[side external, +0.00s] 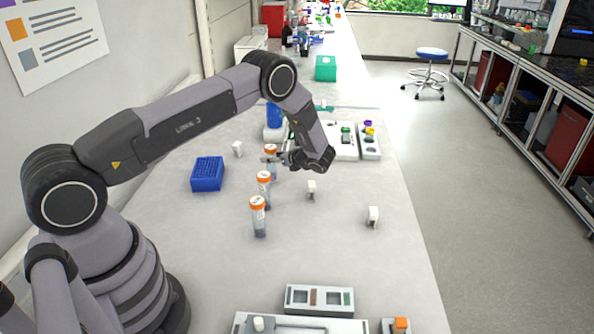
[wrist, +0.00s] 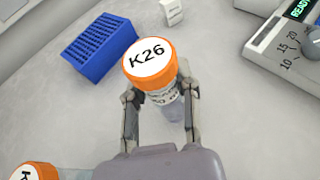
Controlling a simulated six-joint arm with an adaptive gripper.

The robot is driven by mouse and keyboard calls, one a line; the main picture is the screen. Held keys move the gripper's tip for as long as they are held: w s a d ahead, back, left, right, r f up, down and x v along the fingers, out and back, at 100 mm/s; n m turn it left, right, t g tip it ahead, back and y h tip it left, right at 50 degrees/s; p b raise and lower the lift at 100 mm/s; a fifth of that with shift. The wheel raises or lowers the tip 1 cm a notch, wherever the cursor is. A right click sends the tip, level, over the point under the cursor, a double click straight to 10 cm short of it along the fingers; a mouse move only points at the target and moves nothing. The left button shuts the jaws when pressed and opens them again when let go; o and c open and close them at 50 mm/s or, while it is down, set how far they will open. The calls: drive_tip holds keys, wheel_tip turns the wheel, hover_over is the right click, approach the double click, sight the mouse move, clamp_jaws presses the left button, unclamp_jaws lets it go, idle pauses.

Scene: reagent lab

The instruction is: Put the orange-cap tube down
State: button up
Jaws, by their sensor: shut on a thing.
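The orange-cap tube (wrist: 150,61), its white cap top marked K26, is between the two fingers of my gripper (wrist: 160,110) in the wrist view. My gripper is shut on it just below the cap, and the tube looks close to upright. In the side view my gripper (side external: 272,160) holds the same tube (side external: 271,170) at the far end of a row of orange-cap tubes. Whether its base touches the bench cannot be told. Two similar tubes, a middle one (side external: 264,184) and a near one (side external: 258,216), stand upright on the bench.
A blue rack (side external: 207,174) lies left of the tubes. Small white blocks (side external: 311,190) (side external: 373,216) stand to the right. A device with a dial (wrist: 290,45) is at the wrist view's upper right. Grey trays (side external: 320,299) lie near the front. Bench right of the tubes is mostly clear.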

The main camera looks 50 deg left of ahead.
drive_tip(key=shift+f, duration=0.35)
drive_tip(key=shift+f, duration=0.2)
drive_tip(key=o, duration=0.8)
drive_tip(key=shift+c, duration=0.2)
